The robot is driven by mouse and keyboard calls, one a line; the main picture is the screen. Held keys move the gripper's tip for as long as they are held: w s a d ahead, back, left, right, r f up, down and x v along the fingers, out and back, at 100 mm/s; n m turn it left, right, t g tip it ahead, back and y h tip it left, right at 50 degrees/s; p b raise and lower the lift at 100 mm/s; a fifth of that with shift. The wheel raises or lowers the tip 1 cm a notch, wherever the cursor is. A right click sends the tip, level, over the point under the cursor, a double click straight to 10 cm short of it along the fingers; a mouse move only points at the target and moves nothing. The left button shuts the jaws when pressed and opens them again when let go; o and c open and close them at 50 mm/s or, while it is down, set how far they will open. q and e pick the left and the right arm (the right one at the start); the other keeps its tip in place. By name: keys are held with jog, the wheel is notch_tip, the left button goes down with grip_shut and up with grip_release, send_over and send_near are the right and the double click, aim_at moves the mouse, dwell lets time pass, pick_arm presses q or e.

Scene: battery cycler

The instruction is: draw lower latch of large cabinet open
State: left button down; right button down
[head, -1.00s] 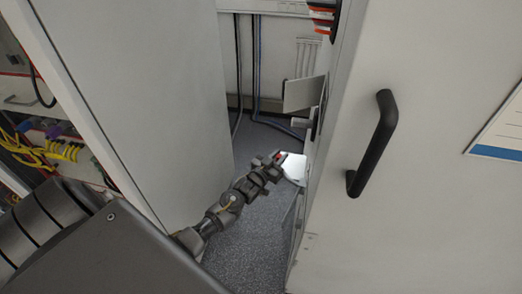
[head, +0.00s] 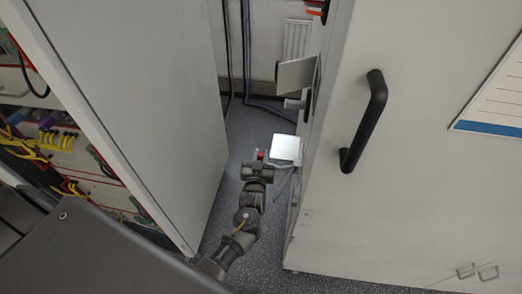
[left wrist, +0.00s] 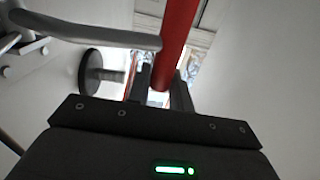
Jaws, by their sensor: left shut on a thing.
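The large cabinet (head: 425,200) fills the right of the head view, with its light grey side facing me. Low beside its left edge, my left gripper (head: 259,165) reaches up from below. A small red tip (head: 261,155) shows at its fingers. In the left wrist view, my left gripper (left wrist: 160,92) is shut on a red bar (left wrist: 176,40), which appears to be the lower latch's handle. A grey metal rod (left wrist: 100,37) meets the bar from the left. The latch's mount is mostly hidden in the head view. My right gripper is out of view.
A black handle (head: 366,120) sticks out of the large cabinet. A grey flap (head: 297,74) and a bright plate (head: 286,148) stand out beside its edge. A grey cabinet panel (head: 165,110) bounds the left. Between them is a narrow strip of floor (head: 245,125).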

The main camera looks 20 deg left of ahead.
pick_arm(q)
jog(key=shift+s+d, duration=0.1)
jog(key=shift+s, duration=0.25)
dwell(0.3)
jog(key=c, duration=1.3)
grip_release()
jog(key=shift+s, duration=0.15)
